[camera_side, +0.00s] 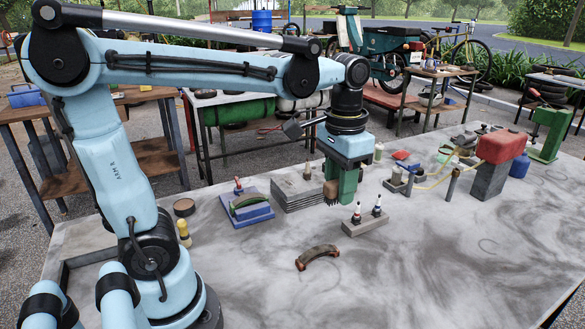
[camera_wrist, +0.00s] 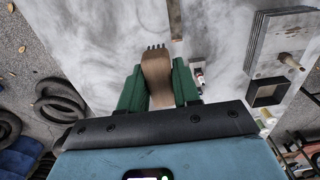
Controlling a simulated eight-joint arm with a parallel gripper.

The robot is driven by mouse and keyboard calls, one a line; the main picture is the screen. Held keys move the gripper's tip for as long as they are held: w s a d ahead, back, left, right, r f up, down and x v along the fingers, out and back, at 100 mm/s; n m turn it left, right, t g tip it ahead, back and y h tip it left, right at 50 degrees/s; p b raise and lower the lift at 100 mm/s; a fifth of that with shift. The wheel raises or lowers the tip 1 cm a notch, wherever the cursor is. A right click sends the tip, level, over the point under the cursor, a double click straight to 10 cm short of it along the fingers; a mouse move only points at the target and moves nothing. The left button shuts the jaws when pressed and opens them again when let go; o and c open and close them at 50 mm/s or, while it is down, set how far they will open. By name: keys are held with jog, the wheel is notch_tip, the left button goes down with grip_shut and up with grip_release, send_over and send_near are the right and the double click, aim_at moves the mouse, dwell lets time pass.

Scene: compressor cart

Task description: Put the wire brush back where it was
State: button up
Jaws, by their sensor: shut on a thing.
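My gripper (camera_side: 345,186) has green fingers and points down over the table, just right of a stack of grey plates (camera_side: 299,191) in the side view. It is shut on the wire brush (camera_side: 331,189), which has a brown wooden body. In the wrist view the brush (camera_wrist: 157,72) stands between the two green fingers (camera_wrist: 158,88), with dark bristles at its far end. In the side view the bristles point down near the tabletop. I cannot tell whether they touch it. The fingers hide part of the brush.
A grey block with two small bottle-like items (camera_side: 364,227) stands close to the right of my gripper. A blue tray (camera_side: 255,218) holds a green curved piece. A red-topped block (camera_side: 500,146) stands right. The front-right tabletop (camera_side: 450,270) is clear.

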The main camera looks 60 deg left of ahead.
jog(key=s+f, duration=0.2)
jog(key=s, duration=0.6)
send_over(242, 257)
notch_tip(242, 257, down, 12)
jog(key=shift+s+r, duration=0.1)
jog(key=shift+r, duration=0.15)
jog(key=shift+f, duration=2)
jog(key=shift+f, duration=0.1)
jog(key=o, duration=1)
